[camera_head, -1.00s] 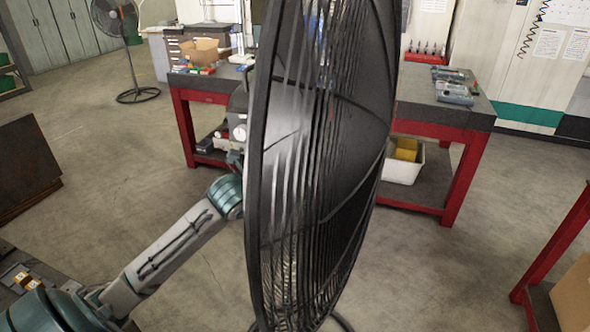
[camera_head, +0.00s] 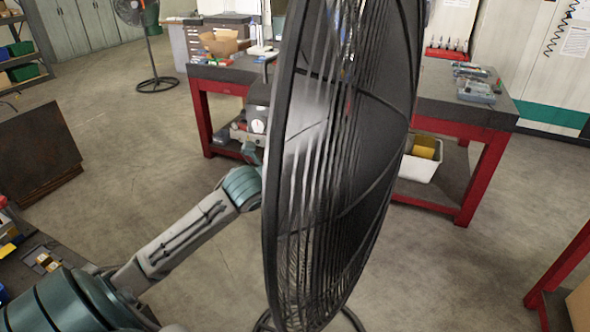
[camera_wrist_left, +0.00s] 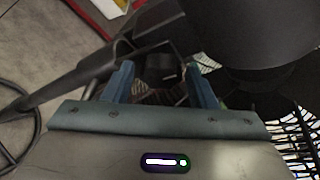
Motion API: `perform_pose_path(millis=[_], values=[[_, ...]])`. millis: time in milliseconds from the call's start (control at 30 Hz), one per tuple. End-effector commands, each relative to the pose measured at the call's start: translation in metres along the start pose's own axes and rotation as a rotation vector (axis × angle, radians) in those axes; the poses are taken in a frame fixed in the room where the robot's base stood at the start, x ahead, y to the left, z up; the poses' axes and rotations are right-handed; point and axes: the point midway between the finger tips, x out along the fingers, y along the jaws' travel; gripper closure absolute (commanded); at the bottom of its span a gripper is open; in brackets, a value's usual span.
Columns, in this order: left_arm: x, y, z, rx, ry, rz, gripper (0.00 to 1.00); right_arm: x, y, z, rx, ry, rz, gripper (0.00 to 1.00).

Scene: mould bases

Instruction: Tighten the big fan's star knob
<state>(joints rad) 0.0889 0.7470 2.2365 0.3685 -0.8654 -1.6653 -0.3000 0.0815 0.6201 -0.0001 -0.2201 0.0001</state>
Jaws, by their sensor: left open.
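The big black fan (camera_head: 345,160) stands close in front of me in the head view, its wire cage seen nearly edge-on. My left arm reaches in from the left to the fan's back side; the cage hides its gripper there. In the left wrist view my left gripper (camera_wrist_left: 159,72) is open, its two blue fingers apart. A small dark part (camera_wrist_left: 160,62) shows between and just beyond the fingertips; it may be the star knob, but its shape is unclear. The fan's dark motor housing (camera_wrist_left: 225,35) fills the upper right. I cannot tell whether the fingers touch anything.
A red-legged workbench (camera_head: 465,112) stands behind the fan, with a white bin (camera_head: 418,168) under it. A smaller fan (camera_head: 155,85) stands at the back left. A brown panel (camera_head: 40,150) is at left. A dark bar (camera_wrist_left: 70,85) crosses the wrist view's left. Floor between is clear.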

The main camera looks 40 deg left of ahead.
Motion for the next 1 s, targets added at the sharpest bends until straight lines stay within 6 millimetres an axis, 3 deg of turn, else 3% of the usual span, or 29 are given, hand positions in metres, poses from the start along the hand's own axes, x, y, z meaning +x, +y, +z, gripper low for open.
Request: perform_pose_path(millis=[400, 500, 700, 1000], values=[[-0.049, -0.002, 0.0, 0.008, 0.006, 0.004, 0.48, -0.018, 0.001, -0.002, 0.0, 0.0, -0.001, 0.8], [-0.058, -0.002, 0.002, 0.006, 0.001, 0.009, 0.48, -0.03, 0.001, -0.003, 0.001, 0.0, -0.002, 0.8], [-0.077, -0.004, 0.001, 0.007, 0.008, 0.003, 0.48, -0.049, 0.001, -0.005, 0.001, 0.0, -0.003, 0.8], [-0.095, 0.002, 0.001, 0.009, -0.002, 0.01, 0.48, -0.054, 0.002, -0.005, 0.001, 0.0, -0.003, 0.8]])
